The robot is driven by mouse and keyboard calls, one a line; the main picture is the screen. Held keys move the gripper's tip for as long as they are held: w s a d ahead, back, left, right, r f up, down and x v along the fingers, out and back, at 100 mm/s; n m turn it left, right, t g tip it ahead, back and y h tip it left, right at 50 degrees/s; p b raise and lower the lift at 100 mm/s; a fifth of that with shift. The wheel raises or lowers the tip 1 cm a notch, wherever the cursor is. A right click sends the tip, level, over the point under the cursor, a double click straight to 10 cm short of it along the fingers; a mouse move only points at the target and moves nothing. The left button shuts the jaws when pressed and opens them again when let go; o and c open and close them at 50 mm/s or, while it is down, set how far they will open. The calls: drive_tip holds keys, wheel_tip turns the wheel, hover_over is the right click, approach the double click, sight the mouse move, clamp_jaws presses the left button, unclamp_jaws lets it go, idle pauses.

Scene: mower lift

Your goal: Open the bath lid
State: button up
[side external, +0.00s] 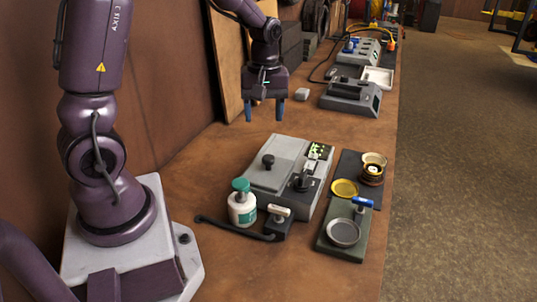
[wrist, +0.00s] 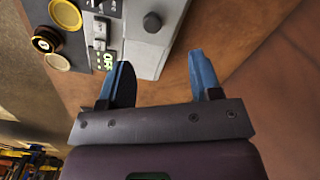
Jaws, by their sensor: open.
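The bath is a light grey box (side external: 310,203) on the bench, in the middle of the side external view. Its flat grey lid (side external: 265,178) lies closed on the left part of the box, with a dark round knob (side external: 268,160) standing on it. The knob also shows in the wrist view (wrist: 152,22), beyond the fingers. A lit green display and a dark control block are on the box beside the lid. My gripper (side external: 264,118) is open and empty, pointing down above the bench behind the bath. Its blue fingers (wrist: 160,65) are apart and touch nothing.
Mats with a dish (side external: 343,232), a yellow disc (side external: 344,188) and a jar (side external: 373,168) lie right.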

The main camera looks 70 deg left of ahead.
sight(268, 157)
drive_tip(key=f+n, duration=0.1)
drive_tip(key=f, duration=0.3)
drive_tip(key=w+f+n, duration=0.1)
drive_tip(key=f, duration=0.3)
drive_tip(key=f+n, duration=0.1)
drive_tip(key=f, duration=0.3)
drive_tip(key=shift+w+a+f+n, duration=0.2)
drive_tip(key=shift+a+n, duration=0.1)
drive_tip(key=shift+a, duration=0.05)
